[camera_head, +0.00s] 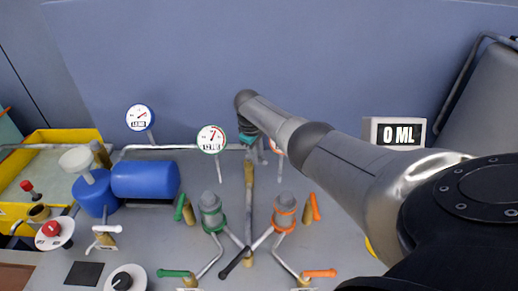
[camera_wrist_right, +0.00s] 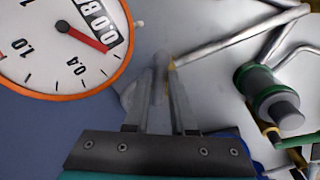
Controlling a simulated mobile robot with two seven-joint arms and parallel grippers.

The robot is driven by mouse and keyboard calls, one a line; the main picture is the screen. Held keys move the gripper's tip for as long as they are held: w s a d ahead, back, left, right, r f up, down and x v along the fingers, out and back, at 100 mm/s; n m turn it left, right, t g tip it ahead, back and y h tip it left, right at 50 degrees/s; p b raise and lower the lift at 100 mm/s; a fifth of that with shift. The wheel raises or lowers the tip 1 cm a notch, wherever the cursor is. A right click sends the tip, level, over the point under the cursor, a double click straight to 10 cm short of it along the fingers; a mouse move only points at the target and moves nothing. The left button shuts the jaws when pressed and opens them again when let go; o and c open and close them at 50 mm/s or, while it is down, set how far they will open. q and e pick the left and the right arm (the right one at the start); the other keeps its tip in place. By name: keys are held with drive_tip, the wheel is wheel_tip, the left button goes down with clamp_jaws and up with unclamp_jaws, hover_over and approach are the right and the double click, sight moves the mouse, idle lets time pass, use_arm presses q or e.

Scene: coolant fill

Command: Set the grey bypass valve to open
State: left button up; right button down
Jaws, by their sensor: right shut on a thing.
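My right gripper (camera_head: 257,155) reaches in from the right to the back middle of the bench, and the arm covers part of the scene. In the right wrist view its two fingers (camera_wrist_right: 158,92) stand on either side of a grey handle (camera_wrist_right: 158,76), which I take to be the grey bypass valve's handle, and are shut on it. A brass valve body (camera_head: 249,173) sits on the pipe just below the gripper in the head view. The handle's exact angle is hard to tell. My left gripper is not in view.
A green-ringed pump (camera_head: 211,212) and an orange-ringed pump (camera_head: 284,212) stand in front, with green and orange valve handles around them. Gauges (camera_head: 211,139) stand close by. A blue tank (camera_head: 145,180) is at left; a display (camera_head: 394,133) reads 0 ML.

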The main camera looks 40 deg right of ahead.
drive_tip(key=shift+w+a+f+m+g+y+b, duration=0.15)
drive_tip(key=shift+a+m+g+b, duration=0.3)
drive_tip(key=shift+m+b, duration=1.25)
drive_tip(key=shift+w+a+r+m+g+y+b, duration=0.1)
drive_tip(key=shift+w+a+m+g+b, duration=0.15)
drive_tip(key=shift+a+m+b, duration=0.95)
drive_tip(key=shift+w+a+f+m+g+y+b, duration=0.1)
drive_tip(key=shift+w+m+g+b, duration=0.15)
drive_tip(key=shift+m+b, duration=1.95)
drive_tip(key=shift+m+p, duration=0.6)
drive_tip(key=c, duration=0.8)
unclamp_jaws()
drive_tip(key=shift+o, duration=0.2)
drive_tip(key=shift+r, duration=0.2)
